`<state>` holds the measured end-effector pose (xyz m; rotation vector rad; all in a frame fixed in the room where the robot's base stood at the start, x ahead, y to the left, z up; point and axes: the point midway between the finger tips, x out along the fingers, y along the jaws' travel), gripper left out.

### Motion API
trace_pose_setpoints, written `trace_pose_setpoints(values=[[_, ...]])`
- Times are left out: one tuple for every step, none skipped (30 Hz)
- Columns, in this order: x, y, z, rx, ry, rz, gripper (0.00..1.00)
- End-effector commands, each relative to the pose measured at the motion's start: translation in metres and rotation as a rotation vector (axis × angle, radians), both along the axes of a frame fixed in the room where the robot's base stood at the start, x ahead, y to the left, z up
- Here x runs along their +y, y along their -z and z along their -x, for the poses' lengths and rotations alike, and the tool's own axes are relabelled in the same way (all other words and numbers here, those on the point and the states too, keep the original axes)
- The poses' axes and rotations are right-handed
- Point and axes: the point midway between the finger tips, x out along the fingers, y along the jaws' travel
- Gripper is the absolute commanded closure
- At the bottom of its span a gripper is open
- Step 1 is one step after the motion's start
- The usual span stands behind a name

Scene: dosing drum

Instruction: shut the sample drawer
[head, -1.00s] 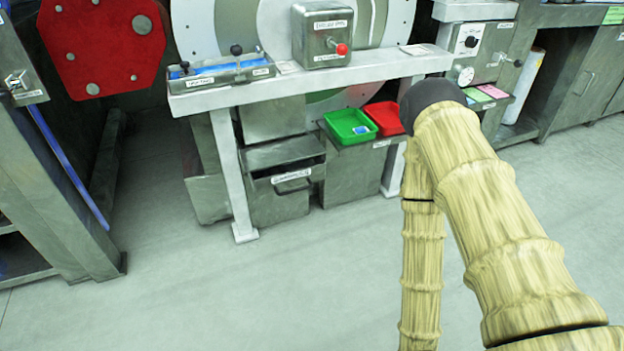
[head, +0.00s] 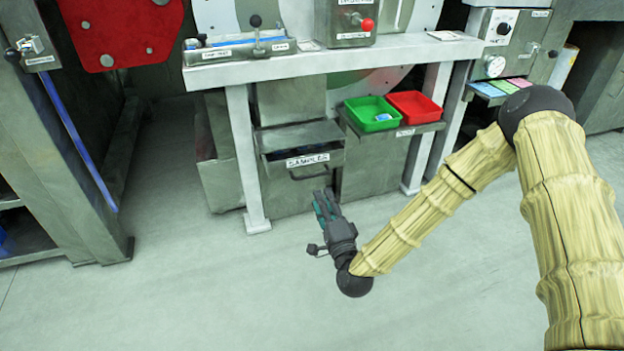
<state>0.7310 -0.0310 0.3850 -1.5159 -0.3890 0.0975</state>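The sample drawer (head: 308,163) is a grey metal drawer with a white "SAMPLES" label and a dark bar handle (head: 312,176), under the bench in the head view. It stands pulled out, with a dark opening visible above its front. My gripper (head: 322,196), dark with teal fingers, is low in front of the drawer, just below and right of the handle. Its fingers point toward the drawer front. I cannot tell whether they touch it. The fingers look close together, but their gap is too small to judge.
A green tray (head: 366,111) and a red tray (head: 414,105) sit on a shelf right of the drawer. A white bench leg (head: 243,160) stands to its left. The bench top (head: 300,66) lies above. The floor in front is clear.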

Motion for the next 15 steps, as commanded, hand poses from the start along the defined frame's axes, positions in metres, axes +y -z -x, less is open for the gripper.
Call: trace_pose_setpoints(values=[[0.002,0.001,-0.005,-0.002,0.000,0.000,0.68],[0.003,0.000,-0.008,-0.001,0.000,0.001,0.68],[0.004,0.000,-0.013,-0.003,0.000,0.001,0.68],[0.006,0.000,-0.017,-0.002,-0.001,0.002,0.68],[0.007,-0.001,-0.021,-0.001,-0.002,0.002,0.68],[0.009,-0.002,-0.027,-0.002,0.000,0.003,0.68],[0.011,-0.002,-0.032,-0.002,0.000,0.004,0.68],[0.012,-0.003,-0.037,-0.001,0.000,0.004,0.68],[0.015,-0.004,-0.043,-0.001,-0.001,0.004,0.68],[0.016,-0.005,-0.047,0.000,-0.001,0.004,0.68],[0.018,-0.006,-0.052,0.000,-0.001,0.004,0.68],[0.020,-0.008,-0.058,-0.001,0.000,0.004,0.68],[0.021,-0.008,-0.062,0.000,-0.001,0.004,0.68],[0.023,-0.009,-0.066,0.001,-0.002,0.004,0.68],[0.024,-0.010,-0.071,0.000,-0.001,0.003,0.68]])
